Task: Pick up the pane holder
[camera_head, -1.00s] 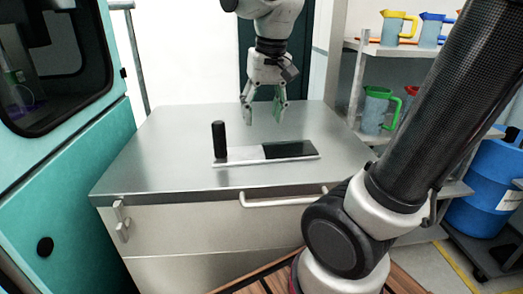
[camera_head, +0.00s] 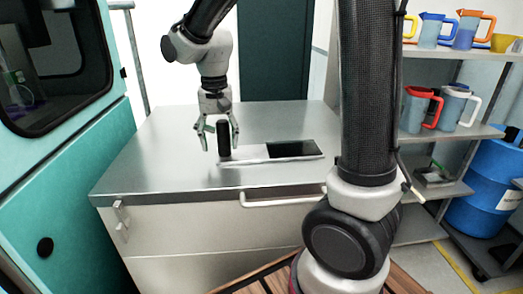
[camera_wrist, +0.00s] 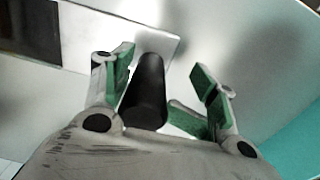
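The pane holder (camera_head: 240,160) lies on the steel cabinet top. It is a flat pale plate with a black upright handle (camera_head: 224,139) at its left end and a dark pane (camera_head: 292,149) on its right part. My gripper (camera_head: 219,140) is open, with its fingers on either side of the handle. In the wrist view the black handle (camera_wrist: 147,92) stands between the green-padded fingers, with gaps visible on both sides. The plate's end shows beyond it, partly hidden by the handle and fingers.
The steel cabinet top (camera_head: 160,150) is otherwise clear. A teal machine (camera_head: 85,130) stands close on the left. On the right are shelves with coloured-handled jugs (camera_head: 422,105) and a blue barrel (camera_head: 490,190).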

